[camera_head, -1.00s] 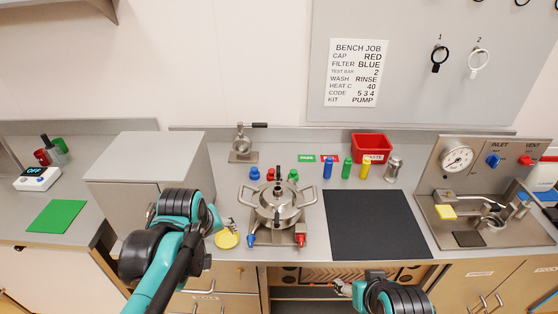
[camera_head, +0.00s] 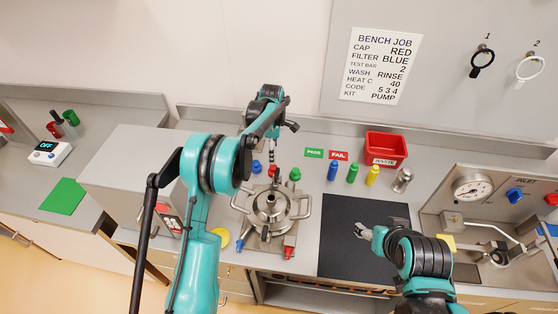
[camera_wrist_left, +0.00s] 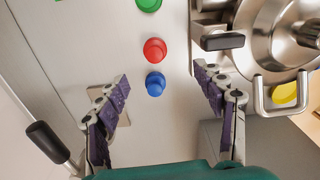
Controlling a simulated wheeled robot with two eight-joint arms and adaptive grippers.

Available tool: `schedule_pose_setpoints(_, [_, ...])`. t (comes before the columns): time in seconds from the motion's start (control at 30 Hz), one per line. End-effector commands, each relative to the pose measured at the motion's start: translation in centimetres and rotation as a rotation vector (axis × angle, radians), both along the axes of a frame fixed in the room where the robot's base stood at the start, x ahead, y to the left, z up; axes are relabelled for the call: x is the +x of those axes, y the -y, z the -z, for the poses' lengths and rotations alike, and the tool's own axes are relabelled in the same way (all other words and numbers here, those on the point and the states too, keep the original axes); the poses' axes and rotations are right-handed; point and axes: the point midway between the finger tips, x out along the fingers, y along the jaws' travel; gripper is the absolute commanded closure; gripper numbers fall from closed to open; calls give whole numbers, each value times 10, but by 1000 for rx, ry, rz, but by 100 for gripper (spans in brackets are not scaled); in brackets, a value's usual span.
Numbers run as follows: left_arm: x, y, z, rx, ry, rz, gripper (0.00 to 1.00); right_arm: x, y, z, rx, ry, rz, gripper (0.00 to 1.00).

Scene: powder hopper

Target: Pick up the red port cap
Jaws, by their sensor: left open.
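The red port cap (camera_head: 272,171) stands on the bench behind the steel hopper (camera_head: 268,205), between a blue cap (camera_head: 257,167) and a green cap (camera_head: 295,174). In the left wrist view the red cap (camera_wrist_left: 154,49) lies just beyond the fingertips, between the green cap (camera_wrist_left: 148,4) and the blue cap (camera_wrist_left: 155,84). My left gripper (camera_wrist_left: 161,78) is open and empty above the caps, with the blue cap showing between its fingers. In the head view my left gripper (camera_head: 271,150) points down near the caps. My right gripper (camera_head: 364,230) is over the black mat (camera_head: 350,210); its fingers are too small to judge.
The hopper's handle and frame stand close beside the caps. Blue, green and yellow bottles (camera_head: 353,173), a metal shaker (camera_head: 402,180) and a red waste bin (camera_head: 386,149) stand to the right. A grey box (camera_head: 130,165) stands to the left.

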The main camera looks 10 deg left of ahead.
Motion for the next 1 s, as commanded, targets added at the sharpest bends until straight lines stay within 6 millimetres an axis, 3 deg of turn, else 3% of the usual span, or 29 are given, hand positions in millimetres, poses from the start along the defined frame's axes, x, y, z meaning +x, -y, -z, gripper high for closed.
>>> schedule_pose_setpoints(0.03, [3, 1, 4, 0, -8, -20, 31, 0, 0, -3, 0, 0, 0, 36])
schedule_pose_setpoints(0.1, [1, 0, 19, 0, -6, -15, 31, 0, 0, 15, 0, 0, 0, 36])
schedule_pose_setpoints(0.33, [1, 1, 43, 1, -5, -13, 31, 0, 0, 39, 0, 0, 0, 36])
schedule_pose_setpoints(0.83, [1, -1, 82, 1, -4, -12, 31, 0, 0, 50, 0, 0, 0, 36])
schedule_pose_setpoints(1.0, [2, -3, 108, 1, -4, -11, 31, 0, 0, 57, 0, 0, 0, 36])
